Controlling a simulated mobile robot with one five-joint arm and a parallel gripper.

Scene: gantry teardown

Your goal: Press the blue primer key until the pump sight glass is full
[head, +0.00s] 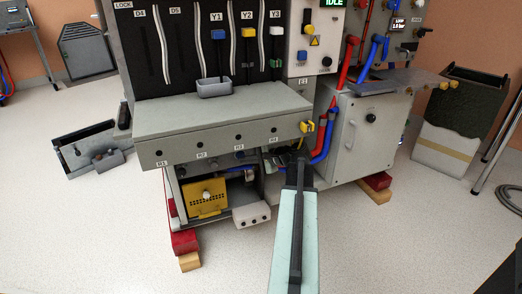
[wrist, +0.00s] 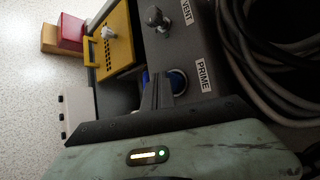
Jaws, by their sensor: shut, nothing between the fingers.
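In the wrist view my gripper (wrist: 158,82) is shut and empty. Its tips are at a dark pump panel, beside a round fitting with a blue rim (wrist: 178,80). The PRIME label (wrist: 203,76) is just right of this fitting, which looks like the blue primer key. My fingers partly cover it and a bit of blue to its left, so I cannot tell whether they touch or press it. I cannot make out the sight glass or its level. In the head view my gripper (head: 291,157) reaches under the bench's right end.
A yellow panel (wrist: 112,44), a knob (wrist: 155,18) and a VENT label (wrist: 186,12) are nearby in the wrist view. Black hoses (wrist: 270,80) hang at right.

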